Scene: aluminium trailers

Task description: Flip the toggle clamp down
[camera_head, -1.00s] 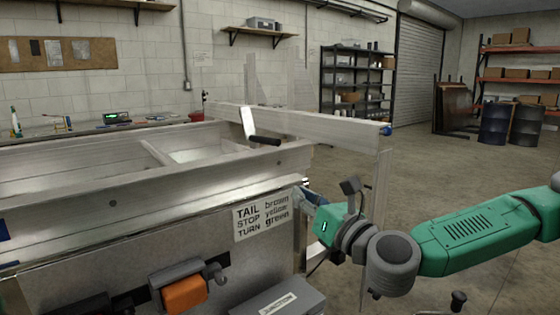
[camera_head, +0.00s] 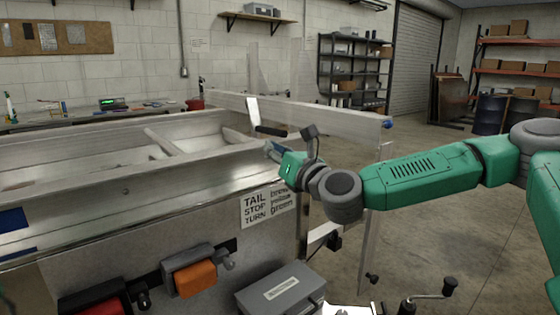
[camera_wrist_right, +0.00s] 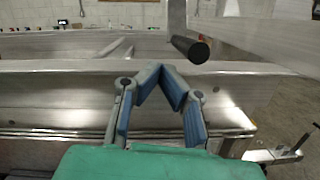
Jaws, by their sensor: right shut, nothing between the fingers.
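The toggle clamp's upright pale metal plate (camera_head: 253,112) with a black handle grip (camera_head: 271,131) stands at the trailer's corner in the head view. In the right wrist view, the black grip (camera_wrist_right: 190,48) and the metal plate (camera_wrist_right: 177,15) show ahead, slightly right of the fingertips. My right gripper (camera_head: 270,148) is just below the grip in the head view. In the right wrist view, the right gripper's (camera_wrist_right: 160,72) blue-grey fingertips meet, with nothing between them. A gap to the grip appears in that view. My left gripper is not in view.
The aluminium trailer wall (camera_head: 130,190) runs under the gripper. A long metal beam (camera_head: 310,117) extends right behind the clamp. A label sign (camera_head: 268,206), an orange lamp (camera_head: 195,279) and a grey junction box (camera_head: 280,290) are on the trailer's end. Open floor lies to the right.

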